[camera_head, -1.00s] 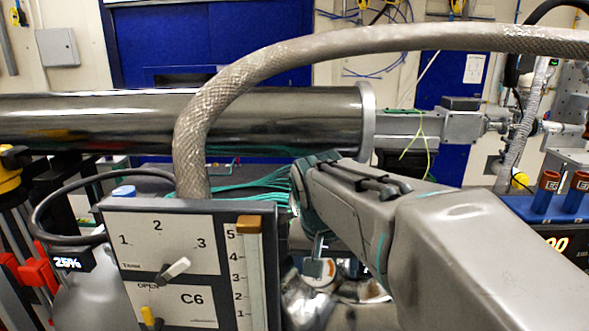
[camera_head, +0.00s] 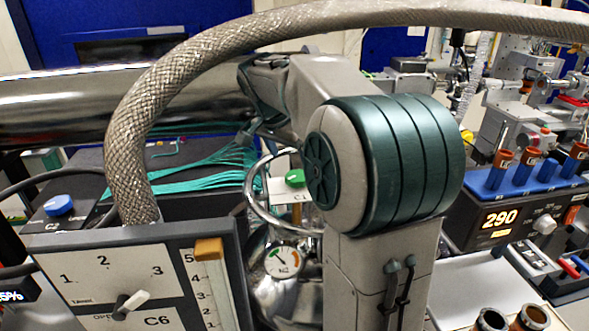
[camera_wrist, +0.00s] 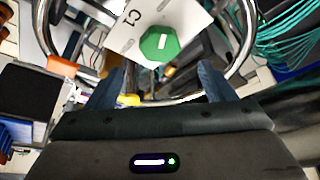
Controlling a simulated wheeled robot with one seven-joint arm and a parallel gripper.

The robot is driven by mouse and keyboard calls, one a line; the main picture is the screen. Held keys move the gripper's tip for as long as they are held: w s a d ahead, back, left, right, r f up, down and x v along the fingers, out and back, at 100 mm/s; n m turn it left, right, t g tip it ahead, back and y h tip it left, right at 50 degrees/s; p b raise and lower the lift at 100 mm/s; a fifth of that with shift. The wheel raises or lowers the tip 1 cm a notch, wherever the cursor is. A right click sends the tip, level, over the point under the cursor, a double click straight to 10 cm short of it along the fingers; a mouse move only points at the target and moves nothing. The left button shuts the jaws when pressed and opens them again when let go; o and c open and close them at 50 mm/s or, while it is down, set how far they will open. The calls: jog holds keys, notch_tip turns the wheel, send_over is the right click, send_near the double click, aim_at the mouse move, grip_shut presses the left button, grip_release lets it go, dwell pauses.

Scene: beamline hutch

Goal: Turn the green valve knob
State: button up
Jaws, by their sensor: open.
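The green valve knob (camera_head: 295,178) sits on a white plate marked C1 (camera_head: 280,194), inside a shiny metal ring (camera_head: 254,205), left of my arm in the head view. In the wrist view the green knob (camera_wrist: 159,43) has a pale mark on its top and lies just beyond the fingertips, roughly centred between them. My gripper (camera_wrist: 159,67) is open and empty, with its two dark fingers apart. I see no contact with the knob. In the head view the fingers are hidden or cannot be made out.
A round gauge (camera_head: 283,261) sits below the knob. A grey panel marked C6 (camera_head: 100,264) stands front left, with a thick braided hose (camera_head: 126,160) arching over. A blue knob (camera_head: 59,205) is at left. A box reading 290 (camera_head: 500,218) and orange-capped tubes stand right.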

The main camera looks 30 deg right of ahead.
aim_at(296, 177)
jog(key=p+x, duration=0.1)
jog(key=x, duration=0.6)
jog(key=shift+d+f, duration=0.1)
jog(key=shift+f, duration=0.05)
jog(key=c, duration=1)
